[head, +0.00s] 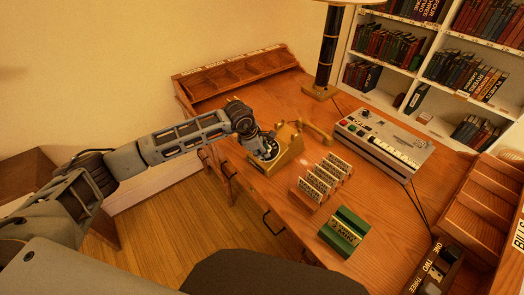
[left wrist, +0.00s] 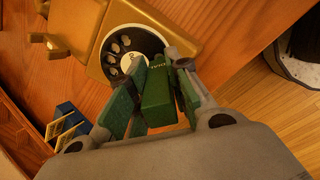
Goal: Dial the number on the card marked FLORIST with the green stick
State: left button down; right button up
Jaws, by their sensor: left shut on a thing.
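My left gripper (head: 266,149) is shut on the green stick (left wrist: 157,92), which shows between its fingers in the left wrist view. The gold telephone (head: 289,150) stands on the desk, and the gripper is at its dial side. Its round dial (left wrist: 128,50) with dark finger holes shows just beyond the stick. I cannot tell whether the stick's tip touches the dial. Several white cards (head: 325,176) stand in a wooden rack right of the telephone; their print is too small to tell which is FLORIST. My right gripper is not in view.
A green holder (head: 343,232) with a lettered plate lies in front of the rack. A grey machine with buttons (head: 384,143) and a lamp (head: 327,60) stand behind. A wooden tray (head: 236,73) lines the back left; more compartments (head: 487,208) stand right.

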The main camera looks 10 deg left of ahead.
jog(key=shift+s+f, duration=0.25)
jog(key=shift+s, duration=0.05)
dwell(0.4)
pick_arm(q)
jog(key=shift+a+r, duration=0.1)
jog(key=shift+r, duration=0.1)
jog(key=shift+p+v, duration=0.5)
jog(key=shift+v, duration=1.2)
jog(key=shift+s+r, duration=0.1)
jog(key=shift+r, duration=0.05)
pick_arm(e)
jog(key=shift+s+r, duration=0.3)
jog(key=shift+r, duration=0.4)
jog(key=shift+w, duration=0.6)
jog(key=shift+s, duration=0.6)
